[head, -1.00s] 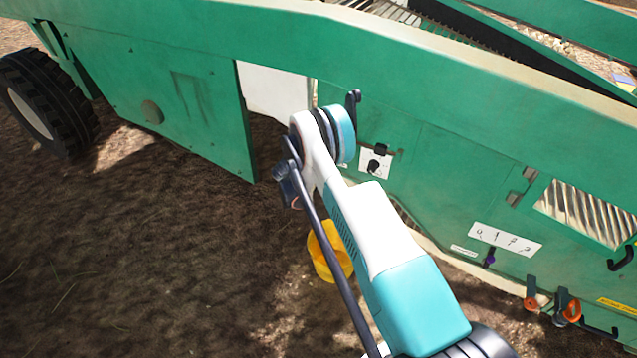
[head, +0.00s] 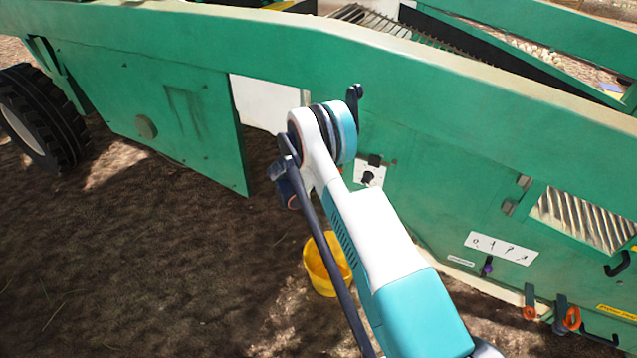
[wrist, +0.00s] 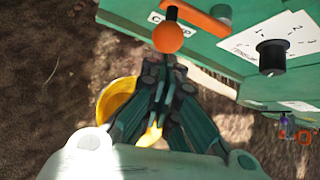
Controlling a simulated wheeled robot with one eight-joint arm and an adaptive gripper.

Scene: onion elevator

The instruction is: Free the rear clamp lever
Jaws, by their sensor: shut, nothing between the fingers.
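In the wrist view, a lever with an orange ball knob (wrist: 168,38) and a dark stem hangs at the edge of the green panel. In the head view my arm hides this lever, and the gripper cannot be made out clearly.
An orange bar (wrist: 200,20) and a black dial (wrist: 271,56) sit close by on the green machine (head: 430,150). A yellow bucket (head: 318,272) stands on the soil under my arm. More orange-handled levers (head: 571,318) are at the right. Open soil lies left.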

